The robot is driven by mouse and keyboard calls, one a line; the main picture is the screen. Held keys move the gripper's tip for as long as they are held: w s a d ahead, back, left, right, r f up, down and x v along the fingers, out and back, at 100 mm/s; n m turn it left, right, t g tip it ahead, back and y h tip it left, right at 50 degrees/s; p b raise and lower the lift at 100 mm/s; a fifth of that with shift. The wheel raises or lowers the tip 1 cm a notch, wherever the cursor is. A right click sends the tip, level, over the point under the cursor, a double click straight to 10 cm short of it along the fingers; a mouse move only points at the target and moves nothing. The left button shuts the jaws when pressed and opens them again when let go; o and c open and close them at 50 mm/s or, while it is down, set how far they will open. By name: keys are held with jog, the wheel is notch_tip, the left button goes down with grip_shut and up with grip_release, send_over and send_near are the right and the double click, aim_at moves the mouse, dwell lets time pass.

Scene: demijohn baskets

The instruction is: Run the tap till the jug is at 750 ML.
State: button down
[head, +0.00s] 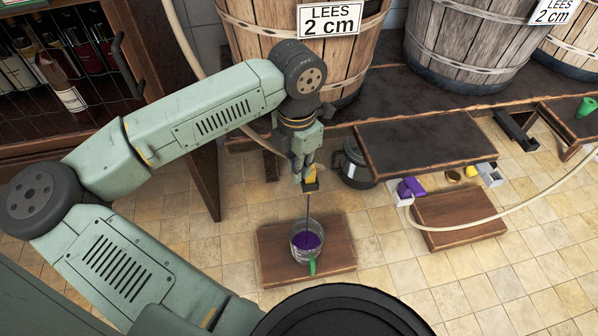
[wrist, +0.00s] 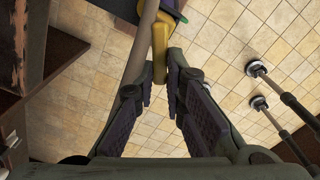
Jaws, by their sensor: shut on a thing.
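The jug (head: 296,252) is a clear vessel with a green handle, standing upright on a low wooden block. Purple liquid fills part of it; its marks are too small to read, so I cannot tell the level. A thin purple stream falls into it from just below my gripper (head: 309,184). My gripper is shut on a yellow part (wrist: 160,42), seemingly the tap's handle, above the jug. The yellow part also shows in the head view (head: 312,174). The tap's body is mostly hidden behind my gripper. In the wrist view my fingers (wrist: 160,80) close around the yellow part beside a tan hose.
The wooden block (head: 272,266) sits on the tiled floor. A barrel (head: 240,40) labelled "LEES 2 cm" stands behind, with more barrels at right. A dark round pot (head: 355,165) is near a low bench (head: 425,140). A bottle rack (head: 60,85) stands at left. A pale hose (head: 545,205) crosses at right.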

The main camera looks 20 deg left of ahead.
jog(key=shift+w+a+m+b, duration=0.2)
jog(key=shift+m+b, duration=0.55)
jog(key=shift+m, duration=0.15)
jog(key=shift+w+a+m+b, duration=0.15)
jog(key=shift+a+m+b, duration=0.1)
jog(key=shift+m+b, duration=0.55)
jog(key=shift+w+a+m+b, duration=0.2)
jog(key=shift+m+b, duration=0.45)
jog(key=shift+m, duration=0.35)
jog(key=c, duration=1.6)
grip_release()
jog(key=shift+c, duration=0.2)
notch_tip(320, 180, up, 12)
